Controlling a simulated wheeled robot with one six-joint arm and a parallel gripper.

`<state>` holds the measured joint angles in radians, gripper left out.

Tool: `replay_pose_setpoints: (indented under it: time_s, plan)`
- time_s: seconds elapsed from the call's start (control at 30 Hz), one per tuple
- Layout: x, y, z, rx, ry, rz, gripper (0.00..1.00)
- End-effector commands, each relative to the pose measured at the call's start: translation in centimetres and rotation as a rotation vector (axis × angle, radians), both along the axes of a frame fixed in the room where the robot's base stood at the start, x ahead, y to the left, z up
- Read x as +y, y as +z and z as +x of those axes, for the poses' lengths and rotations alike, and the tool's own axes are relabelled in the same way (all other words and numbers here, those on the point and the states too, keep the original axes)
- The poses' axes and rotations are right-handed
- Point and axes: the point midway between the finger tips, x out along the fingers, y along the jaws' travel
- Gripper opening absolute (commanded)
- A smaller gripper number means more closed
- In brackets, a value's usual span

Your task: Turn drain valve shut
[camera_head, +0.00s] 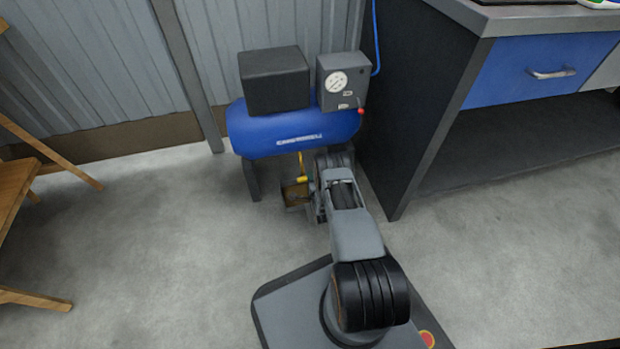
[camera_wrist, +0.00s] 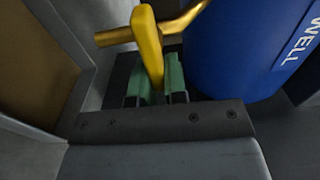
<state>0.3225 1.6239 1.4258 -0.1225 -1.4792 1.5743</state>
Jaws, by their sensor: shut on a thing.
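The drain valve (camera_head: 301,168) hangs under the blue compressor tank (camera_head: 255,135). In the wrist view its yellow lever (camera_wrist: 148,42) points down between my fingers, and a brass-coloured pipe (camera_wrist: 115,38) runs behind it. My gripper (camera_wrist: 154,88) has green finger pads and is shut on the lever's lower end. The tank also fills the upper right of the wrist view (camera_wrist: 230,50). In the head view my arm hides most of the gripper and part of the valve. The lever's exact angle to the pipe is hard to judge.
A dark workbench (camera_head: 420,120) with a blue drawer (camera_head: 535,72) stands close on the right. A wooden chair (camera_head: 14,185) is at the left. The floor between chair and tank is clear.

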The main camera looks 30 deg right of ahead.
Motion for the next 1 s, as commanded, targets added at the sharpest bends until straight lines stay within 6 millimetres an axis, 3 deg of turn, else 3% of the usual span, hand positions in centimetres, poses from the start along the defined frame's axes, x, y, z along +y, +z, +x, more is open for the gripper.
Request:
replay_pose_setpoints:
  time_s: [0.57, 0.6, 0.8, 1.0]
  plan:
    - [0.41, -0.05, 0.16, -0.005, 0.012, 0.024, 0.0]
    - [0.4, -0.05, 0.16, -0.005, 0.012, 0.024, 0.17]
    - [-0.01, -0.05, 0.04, -0.005, 0.002, 0.023, 0.36]
    - [-0.16, -0.05, -0.02, -0.005, -0.001, 0.023, 0.38]
